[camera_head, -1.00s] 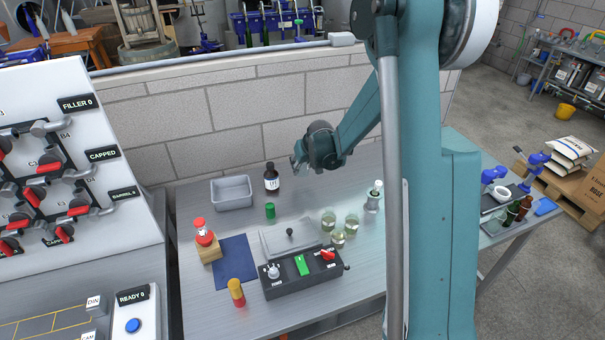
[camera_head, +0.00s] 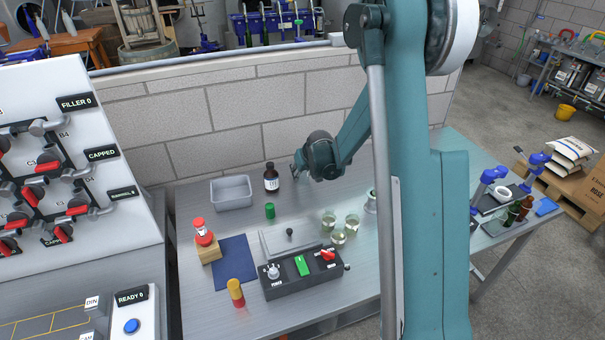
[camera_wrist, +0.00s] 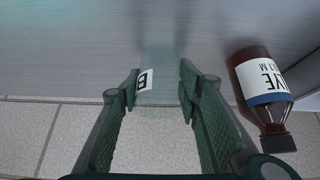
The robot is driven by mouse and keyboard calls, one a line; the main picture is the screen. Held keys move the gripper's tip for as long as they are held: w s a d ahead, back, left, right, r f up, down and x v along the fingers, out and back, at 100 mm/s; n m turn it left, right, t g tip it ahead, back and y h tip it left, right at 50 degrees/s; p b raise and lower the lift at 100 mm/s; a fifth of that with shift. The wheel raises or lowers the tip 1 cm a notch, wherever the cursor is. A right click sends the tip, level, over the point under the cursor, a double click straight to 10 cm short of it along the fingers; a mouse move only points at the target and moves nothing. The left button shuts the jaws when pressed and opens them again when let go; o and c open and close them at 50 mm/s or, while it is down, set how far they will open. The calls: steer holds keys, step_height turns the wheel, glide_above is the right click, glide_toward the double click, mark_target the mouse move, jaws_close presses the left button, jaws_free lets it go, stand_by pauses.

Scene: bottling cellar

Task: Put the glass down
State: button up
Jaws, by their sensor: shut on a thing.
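My gripper (camera_wrist: 158,88) is shut on a clear, nearly invisible glass (camera_wrist: 160,65) with a white label marked B. In the wrist view the glass stands out between the fingertips over the grey metal table top (camera_wrist: 60,50). In the head view my gripper (camera_head: 296,169) is over the back of the table, right of the brown lye bottle (camera_head: 271,184); the held glass is hard to make out there. The lye bottle also shows in the wrist view (camera_wrist: 262,75), close to the right finger. I cannot tell whether the glass touches the table.
Three glasses with pale liquid (camera_head: 351,222) stand in front of my gripper. A grey bin (camera_head: 231,194), green cylinder (camera_head: 270,211), control box (camera_head: 284,283) and blue mat (camera_head: 235,265) are to the left and front. A block wall (camera_head: 235,110) rises behind the table.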

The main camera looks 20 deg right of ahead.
steer(key=o, duration=0.9)
steer(key=shift+f, duration=0.1)
steer(key=shift+r, duration=0.3)
steer(key=p+v, duration=0.1)
steer(key=v, duration=1)
steer(key=shift+s+r+p, duration=0.25)
steer(key=shift+r+p, duration=0.05)
steer(key=shift+p, duration=0.1)
